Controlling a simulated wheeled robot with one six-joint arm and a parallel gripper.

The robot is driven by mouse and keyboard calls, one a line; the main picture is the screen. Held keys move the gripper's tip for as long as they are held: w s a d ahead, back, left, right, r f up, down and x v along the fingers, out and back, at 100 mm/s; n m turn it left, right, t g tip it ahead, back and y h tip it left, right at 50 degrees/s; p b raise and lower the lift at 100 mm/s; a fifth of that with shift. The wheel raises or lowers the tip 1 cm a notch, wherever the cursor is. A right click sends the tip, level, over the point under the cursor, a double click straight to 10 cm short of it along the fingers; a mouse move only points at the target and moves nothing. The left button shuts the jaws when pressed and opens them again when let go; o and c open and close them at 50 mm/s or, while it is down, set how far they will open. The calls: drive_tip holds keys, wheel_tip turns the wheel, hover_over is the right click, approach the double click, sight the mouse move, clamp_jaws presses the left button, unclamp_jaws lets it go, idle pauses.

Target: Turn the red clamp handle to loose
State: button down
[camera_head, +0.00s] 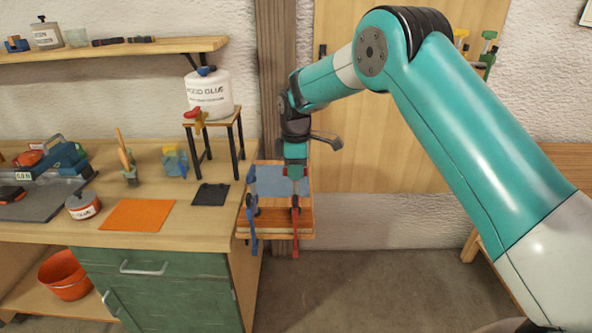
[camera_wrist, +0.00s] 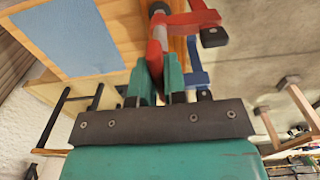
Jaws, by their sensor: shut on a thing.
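The red clamp (camera_head: 295,238) stands on the front edge of a small wooden board (camera_head: 270,217) beside the bench's right end. In the wrist view, the red clamp (camera_wrist: 185,20) shows close up, with a red part running down between my fingers. My gripper (camera_head: 295,177), with teal fingers, is shut on that red part; it also shows in the wrist view (camera_wrist: 158,78). The fingers hide much of the held part, so its exact turn angle cannot be told. A blue clamp (camera_head: 253,235) sits to the left on the same board.
A grey-blue sheet (camera_head: 283,182) is on the board behind the clamps. The bench (camera_head: 60,230) on the left carries an orange mat (camera_head: 138,215), a dark pad (camera_head: 210,194) and a small stand (camera_head: 240,145) with a glue container (camera_head: 209,95). Open floor (camera_head: 370,270) lies to the right.

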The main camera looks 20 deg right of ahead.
drive_tip(key=c, duration=1.2)
unclamp_jaws()
drive_tip(key=shift+o, duration=0.2)
drive_tip(key=shift+r, duration=0.1)
wheel_tip(320, 180, up, 17)
drive_tip(key=b, duration=0.2)
drive_tip(key=shift+r+b, duration=0.15)
drive_tip(key=shift+b, duration=0.2)
drive_tip(key=shift+s, duration=0.1)
